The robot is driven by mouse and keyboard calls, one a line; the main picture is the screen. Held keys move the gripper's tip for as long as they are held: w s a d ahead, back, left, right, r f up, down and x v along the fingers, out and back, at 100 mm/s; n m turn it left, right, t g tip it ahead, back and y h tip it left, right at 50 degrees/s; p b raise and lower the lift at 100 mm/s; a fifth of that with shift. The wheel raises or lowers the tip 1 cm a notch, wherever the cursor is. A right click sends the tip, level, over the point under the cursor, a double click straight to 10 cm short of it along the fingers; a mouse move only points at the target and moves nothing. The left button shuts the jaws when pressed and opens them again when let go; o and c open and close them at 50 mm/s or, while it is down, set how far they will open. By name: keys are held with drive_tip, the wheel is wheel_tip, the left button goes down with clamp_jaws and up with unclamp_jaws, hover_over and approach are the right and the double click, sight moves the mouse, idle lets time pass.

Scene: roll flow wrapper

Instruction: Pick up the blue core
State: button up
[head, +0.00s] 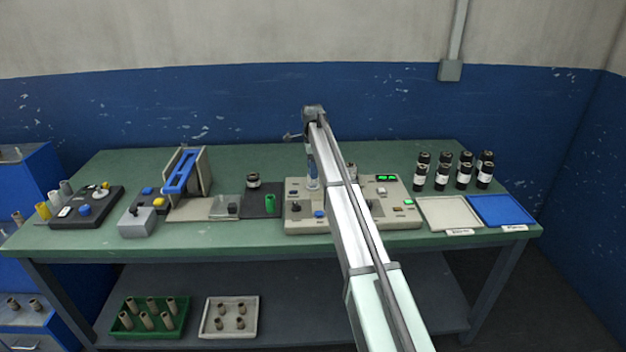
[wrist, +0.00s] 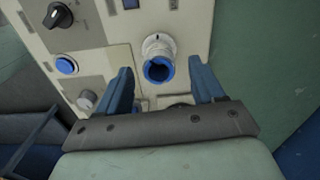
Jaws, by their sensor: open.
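The blue core (wrist: 159,70) shows in the wrist view as a blue ring with a dark hollow, on the machine panel just below a pale round collar. My gripper (wrist: 162,75) is open, with one blue finger on each side of the core and visible space on both sides. Nothing is held. In the head view my gripper (head: 312,172) is over the beige control machine (head: 330,222). I cannot pick out the core there.
The machine's panel carries a black knob (wrist: 58,15) and a blue button (wrist: 66,65) left of my gripper. Several dark bottles (head: 443,171), a white tray (head: 450,213) and a blue tray (head: 500,210) are on the right.

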wheel_tip(320, 180, down, 4)
drive_tip(key=shift+s+a+f, duration=0.1)
drive_tip(key=shift+f, duration=0.05)
drive_tip(key=c, duration=1.1)
